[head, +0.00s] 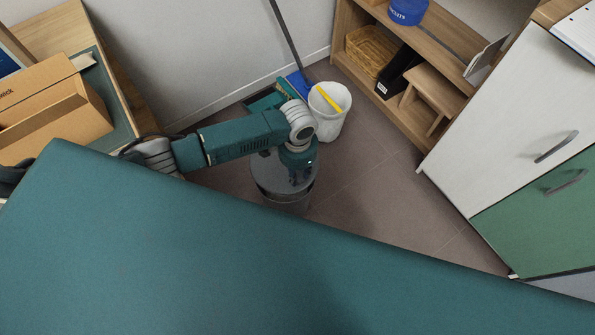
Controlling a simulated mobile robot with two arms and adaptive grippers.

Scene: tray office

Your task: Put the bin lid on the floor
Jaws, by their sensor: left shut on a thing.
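A grey round bin lid (267,178) shows below my left gripper (298,175), which is shut on it. The grey bin (291,205) stands on the floor directly beneath, mostly covered by the lid from this view. I cannot tell whether the lid still touches the bin's rim. My gripper and wrist hide part of the lid's far right side. The brown tiled floor (376,205) is visible around the bin. My right gripper is out of view.
A white bucket (327,128) with a yellow item (330,99) stands behind the bin, near a broom and dustpan. A wooden shelf (402,112) and a white and green cabinet (495,130) stand right. Floor between bin and cabinet is clear. A cardboard box (60,112) sits left.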

